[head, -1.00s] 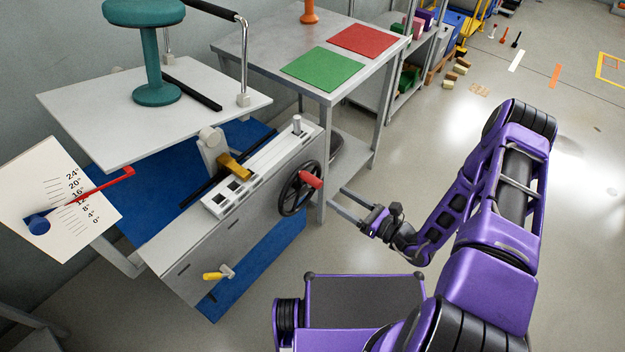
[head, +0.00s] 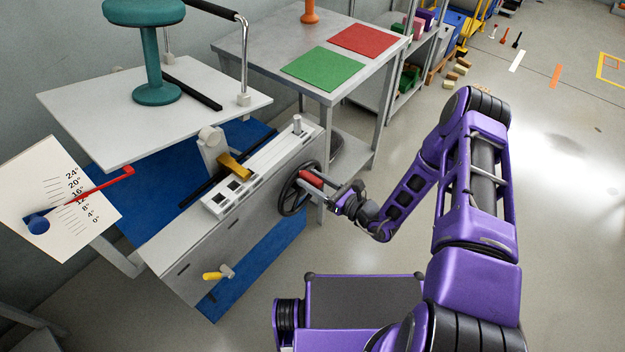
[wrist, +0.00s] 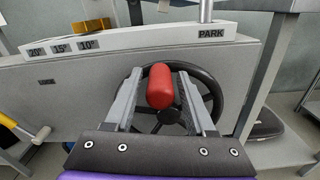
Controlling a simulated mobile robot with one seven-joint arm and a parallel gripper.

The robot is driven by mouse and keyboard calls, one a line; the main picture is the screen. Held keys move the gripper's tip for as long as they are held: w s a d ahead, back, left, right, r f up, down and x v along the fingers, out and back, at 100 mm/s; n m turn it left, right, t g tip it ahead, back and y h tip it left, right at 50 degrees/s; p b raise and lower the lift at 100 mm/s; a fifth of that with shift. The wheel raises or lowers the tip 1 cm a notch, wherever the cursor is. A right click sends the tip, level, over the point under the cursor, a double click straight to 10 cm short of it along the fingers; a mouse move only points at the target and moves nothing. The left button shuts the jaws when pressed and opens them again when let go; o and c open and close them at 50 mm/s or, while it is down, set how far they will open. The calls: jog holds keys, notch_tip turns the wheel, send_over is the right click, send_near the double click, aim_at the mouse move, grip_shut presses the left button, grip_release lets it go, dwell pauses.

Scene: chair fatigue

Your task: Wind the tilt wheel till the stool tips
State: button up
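The black tilt wheel (head: 286,197) is on the end of the grey bench unit, with a red handle (head: 312,179) sticking out towards me. In the wrist view the red handle (wrist: 160,87) lies between the two fingers of my gripper (wrist: 159,78), with a gap on each side. My gripper is open around the handle, its fingertips near the wheel (wrist: 207,85). The teal stool (head: 150,50) stands upright on the white platform (head: 90,115); its seat top is cut off. A red pointer (head: 105,183) crosses the angle dial (head: 75,225) around its middle marks.
A yellow lever (head: 235,167) sits on the slotted rail above the wheel; the wrist view shows a PARK label (wrist: 211,34). A yellow-handled lever (head: 217,273) sticks out low on the unit. A table (head: 255,45) with green and red mats stands behind.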

grip_shut()
dwell(1.2)
